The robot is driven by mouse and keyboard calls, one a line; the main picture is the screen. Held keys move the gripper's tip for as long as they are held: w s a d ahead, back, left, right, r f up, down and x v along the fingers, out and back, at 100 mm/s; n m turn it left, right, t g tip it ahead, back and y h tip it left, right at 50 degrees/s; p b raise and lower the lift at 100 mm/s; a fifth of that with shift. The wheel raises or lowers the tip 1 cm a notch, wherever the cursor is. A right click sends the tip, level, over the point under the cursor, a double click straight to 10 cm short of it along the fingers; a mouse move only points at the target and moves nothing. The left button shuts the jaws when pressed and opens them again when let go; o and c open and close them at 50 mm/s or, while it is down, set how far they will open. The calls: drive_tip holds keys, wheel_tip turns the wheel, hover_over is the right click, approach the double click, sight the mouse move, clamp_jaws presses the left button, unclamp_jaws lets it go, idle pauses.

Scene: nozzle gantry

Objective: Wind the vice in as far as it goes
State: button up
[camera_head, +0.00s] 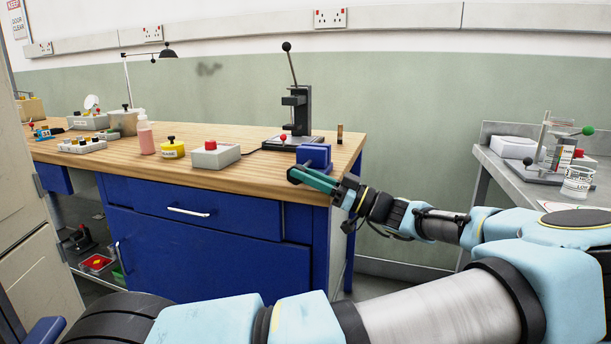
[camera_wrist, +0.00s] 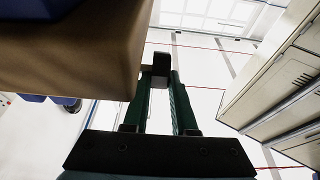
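The blue vice (camera_head: 314,155) sits at the front right corner of the wooden-topped bench. My gripper (camera_head: 296,175), with long green fingers, reaches from the right to just in front of and below the vice at the bench's front edge. In the wrist view, a bright gap shows between the two green fingers. A small dark block (camera_wrist: 161,64) sits at their tips; I cannot tell whether it is fingertip or part of the vice's handle. The vice's handle, screw and jaw gap cannot be made out.
The bench top (camera_head: 240,180) holds a grey box with a red button (camera_head: 215,154), a yellow pot (camera_head: 173,149), a pink bottle (camera_head: 146,137) and a lever press (camera_head: 293,110) behind the vice. In the wrist view, the bench edge (camera_wrist: 125,50) is close on the left; cabinets (camera_wrist: 275,85) stand right.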

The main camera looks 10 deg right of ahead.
drive_tip(key=o, duration=0.4)
drive_tip(key=shift+o, duration=0.2)
drive_tip(key=b+v, duration=0.1)
drive_tip(key=v, duration=0.9)
drive_tip(key=shift+d+f, duration=0.2)
drive_tip(key=shift+d, duration=0.1)
drive_tip(key=shift+s, duration=0.15)
